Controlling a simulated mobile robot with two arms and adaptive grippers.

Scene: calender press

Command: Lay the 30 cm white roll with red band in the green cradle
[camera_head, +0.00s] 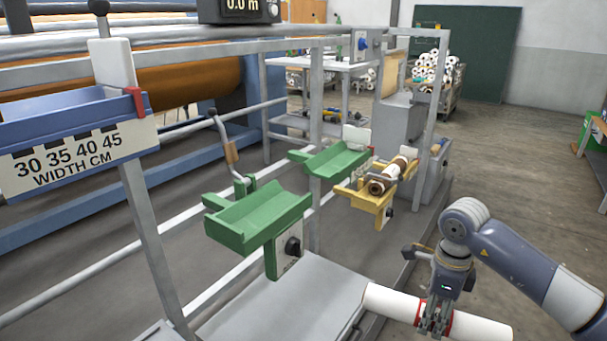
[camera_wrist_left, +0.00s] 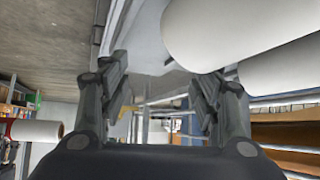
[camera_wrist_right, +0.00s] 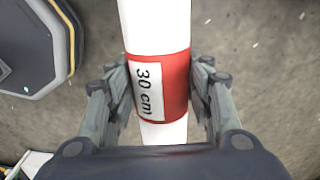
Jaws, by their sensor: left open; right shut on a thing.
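The white roll (camera_head: 482,328) has a red band with a "30 cm" label, clear in the right wrist view (camera_wrist_right: 155,22). My right gripper (camera_head: 435,320) is shut around the roll at its red band, at the lower right of the head view. The roll lies nearly level, in front of and right of the green cradle. The green cradle shows as two trough-shaped supports, a near one (camera_head: 262,214) and a far one (camera_head: 333,160); both look empty. My left gripper (camera_wrist_left: 160,88) is open and empty in the left wrist view; it is out of the head view.
A yellow cradle (camera_head: 360,197) holding a brown-cored roll (camera_head: 388,178) stands right of the green one. A grey plate (camera_head: 290,300) lies below the near green support. A width sign (camera_head: 75,160) and frame posts stand at left. Open floor (camera_head: 520,170) lies at right.

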